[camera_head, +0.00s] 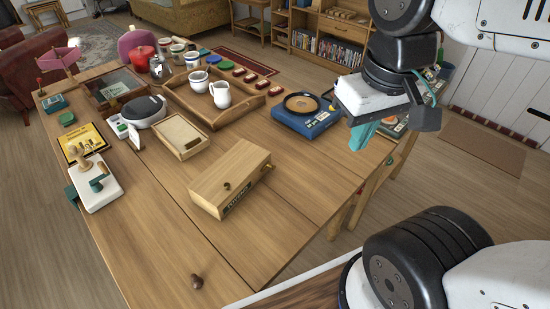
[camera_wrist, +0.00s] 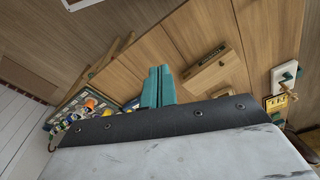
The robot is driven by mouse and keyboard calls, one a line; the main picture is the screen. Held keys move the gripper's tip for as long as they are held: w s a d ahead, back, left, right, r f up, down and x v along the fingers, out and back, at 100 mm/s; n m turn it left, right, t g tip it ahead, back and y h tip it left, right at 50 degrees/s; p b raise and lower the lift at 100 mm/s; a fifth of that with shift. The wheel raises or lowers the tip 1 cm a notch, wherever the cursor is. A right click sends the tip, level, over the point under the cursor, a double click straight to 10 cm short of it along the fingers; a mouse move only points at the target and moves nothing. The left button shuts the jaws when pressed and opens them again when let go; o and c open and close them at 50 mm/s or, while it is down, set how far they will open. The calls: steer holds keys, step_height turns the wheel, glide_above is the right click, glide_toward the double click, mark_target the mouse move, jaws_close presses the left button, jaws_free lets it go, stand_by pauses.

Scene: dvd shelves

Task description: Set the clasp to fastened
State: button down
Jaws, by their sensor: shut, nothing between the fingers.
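A long wooden box (camera_head: 230,178) with a dark lettered label lies closed on the table. It has a small dark knob (camera_head: 227,186) on its front and a small peg-like piece (camera_head: 268,168) at its right end. I cannot tell which part is a clasp, or its state. The box also shows in the wrist view (camera_wrist: 212,74), right of my fingers. My gripper (camera_head: 361,137) has teal fingers, hangs over the table's right edge, apart from the box, and is empty. In the wrist view its fingertips (camera_wrist: 157,70) are together.
A blue record player (camera_head: 303,114) stands near the box, by my gripper. A wooden tray with white jugs (camera_head: 220,95), a small shallow box (camera_head: 182,136) and a white board with handles (camera_head: 95,184) stand farther left. A brown knob-like object (camera_head: 196,281) lies at the front. The table around it is clear.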

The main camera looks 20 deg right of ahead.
steer(key=w+f+m+y, duration=0.2)
steer(key=w+f+m, duration=0.1)
steer(key=w+f, duration=0.7)
steer(key=w+f+m+g+y, duration=0.1)
steer(key=w+f+m+y, duration=0.1)
steer(key=w+f, duration=0.9)
steer(key=w+m, duration=0.1)
steer(key=w, duration=0.5)
steer(key=shift+d+g, duration=0.3)
steer(key=shift+d, duration=0.05)
steer(key=x, duration=1)
steer(key=shift+d+r, duration=0.1)
